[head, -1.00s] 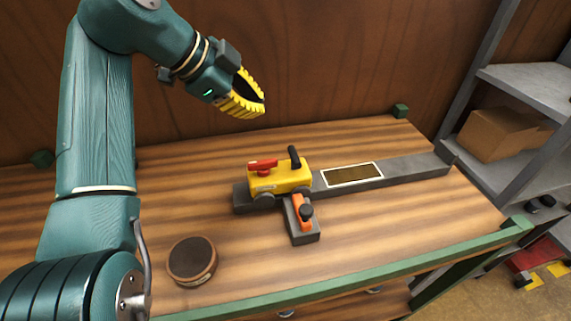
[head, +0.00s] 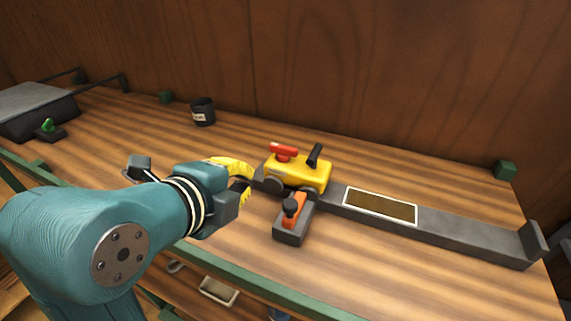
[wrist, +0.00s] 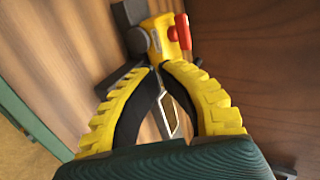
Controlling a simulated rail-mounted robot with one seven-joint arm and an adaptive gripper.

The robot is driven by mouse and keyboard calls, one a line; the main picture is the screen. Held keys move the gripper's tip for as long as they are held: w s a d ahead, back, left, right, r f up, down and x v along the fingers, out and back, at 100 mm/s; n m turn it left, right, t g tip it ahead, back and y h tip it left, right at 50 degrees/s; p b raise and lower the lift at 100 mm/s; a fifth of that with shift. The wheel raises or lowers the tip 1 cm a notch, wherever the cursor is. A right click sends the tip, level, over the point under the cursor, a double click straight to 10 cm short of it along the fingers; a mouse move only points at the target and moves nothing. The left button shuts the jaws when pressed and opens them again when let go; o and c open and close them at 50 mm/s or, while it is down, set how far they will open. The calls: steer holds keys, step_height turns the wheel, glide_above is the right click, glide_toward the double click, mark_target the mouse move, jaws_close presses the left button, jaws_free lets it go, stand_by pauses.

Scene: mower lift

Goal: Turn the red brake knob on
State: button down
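The yellow mower body (head: 300,175) sits at the left end of a long dark rail on the wooden bench. The red knob (head: 284,150) is a bar on its top left; it also shows in the wrist view (wrist: 183,31). A black lever stands beside it. My gripper (head: 252,182) is low at the left end of the mower, close to it; I cannot tell if it touches. In the wrist view my fingers (wrist: 160,69) bow outward and meet at the tips, with nothing between them. The red knob lies beyond and right of the tips.
An orange handle with a black knob (head: 292,209) sits on a dark block in front of the mower. A framed panel (head: 380,206) lies on the rail (head: 470,237). A black cup (head: 203,112) and a green knob (head: 46,126) stand at the left. A wooden wall closes the back.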

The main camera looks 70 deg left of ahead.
steer(key=p, duration=0.3)
glide_toward(277, 157)
steer(key=f, duration=0.1)
steer(key=w+a+f, duration=0.1)
steer(key=f, duration=0.1)
steer(key=shift+w+a, duration=0.2)
steer(key=shift+w, duration=0.1)
steer(key=w+a+p, duration=0.2)
steer(key=shift+w+a+f, duration=0.1)
steer(key=shift+w+a, duration=0.2)
steer(key=shift+w, duration=0.1)
steer(key=shift+w+a+f, duration=0.1)
steer(key=shift+w+a, duration=0.1)
steer(key=shift+s+f, duration=0.1)
